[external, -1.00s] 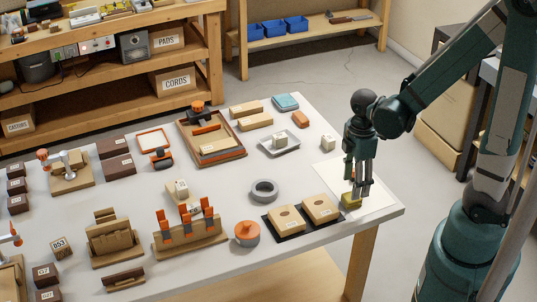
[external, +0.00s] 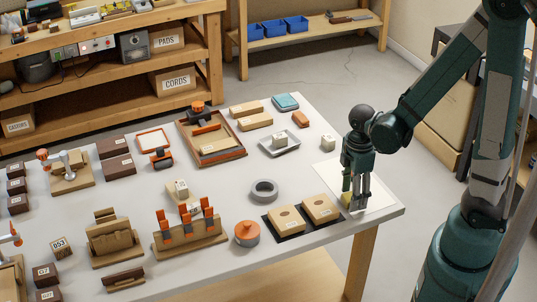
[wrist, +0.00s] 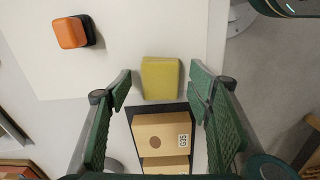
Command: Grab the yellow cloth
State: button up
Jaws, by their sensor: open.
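The yellow cloth (wrist: 160,78) is a small folded pad lying flat on the table. In the wrist view it sits between the fingertips of my gripper (wrist: 161,86), with a gap on both sides. My gripper is open and empty, its fingers pointing down. In the external view my gripper (external: 356,207) stands low over the white sheet and hides most of the cloth; only a small yellow edge (external: 346,198) shows. I cannot tell exactly how high the fingertips are above the table.
Tan blocks (external: 321,208) with labels lie on a black mat beside the cloth. An orange block (wrist: 71,32) is on the white sheet (external: 382,192). The table's right edge is close.

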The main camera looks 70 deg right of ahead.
dwell(0.5)
jog(key=c, duration=0.9)
jog(key=shift+o, duration=0.2)
jog(key=shift+r, duration=0.1)
notch_tip(320, 180, up, 10)
jog(key=p, duration=0.3)
dwell(0.6)
